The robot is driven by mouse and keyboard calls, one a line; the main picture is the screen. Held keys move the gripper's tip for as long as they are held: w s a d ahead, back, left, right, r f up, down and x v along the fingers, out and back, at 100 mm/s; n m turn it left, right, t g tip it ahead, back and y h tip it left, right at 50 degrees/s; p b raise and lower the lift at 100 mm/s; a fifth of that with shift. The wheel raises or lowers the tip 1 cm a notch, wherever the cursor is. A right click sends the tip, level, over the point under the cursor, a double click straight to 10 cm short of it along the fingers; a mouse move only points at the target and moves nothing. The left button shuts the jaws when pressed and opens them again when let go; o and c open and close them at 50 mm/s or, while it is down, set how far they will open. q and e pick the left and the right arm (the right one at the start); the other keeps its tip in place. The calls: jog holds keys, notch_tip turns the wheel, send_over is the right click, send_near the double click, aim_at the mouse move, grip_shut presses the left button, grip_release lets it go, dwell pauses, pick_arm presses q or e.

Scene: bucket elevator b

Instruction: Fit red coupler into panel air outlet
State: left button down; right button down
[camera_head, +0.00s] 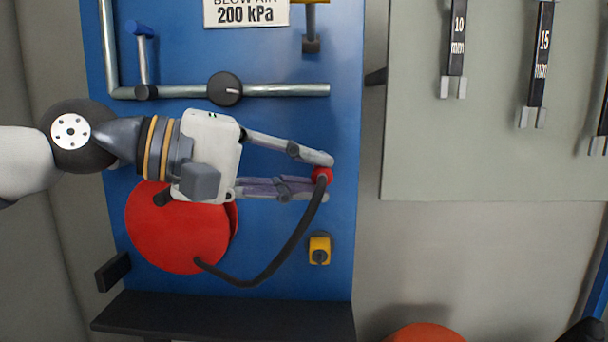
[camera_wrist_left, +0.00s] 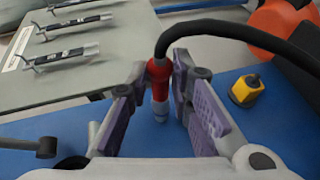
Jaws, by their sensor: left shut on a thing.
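The red coupler (camera_head: 321,174) is between the fingertips of my left gripper (camera_head: 326,180), in front of the blue panel (camera_head: 280,225). In the left wrist view the red coupler (camera_wrist_left: 159,72) stands between the purple pads, with a metal tip pointing towards the panel. My left gripper (camera_wrist_left: 163,90) is shut on it. The tip appears apart from any fitting. A black hose (camera_head: 297,238) runs from the coupler to the red reel (camera_head: 175,235). I cannot tell surely which panel fitting is the air outlet; a yellow fitting (camera_head: 319,249) with a dark round centre sits below the coupler. My right gripper is not in view.
A grey pipe with a black round valve (camera_head: 224,89) runs above my gripper, under the 200 kPa sign (camera_head: 246,12). A grey board (camera_head: 490,160) with hanging tools stands at right. A dark shelf (camera_head: 225,318) juts out below. The panel right of the reel is mostly clear.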

pick_arm(q)
jog(key=c, duration=1.4)
grip_release()
jog(key=shift+w, duration=0.15)
jog(key=shift+o, duration=0.2)
jog(key=v, duration=1.2)
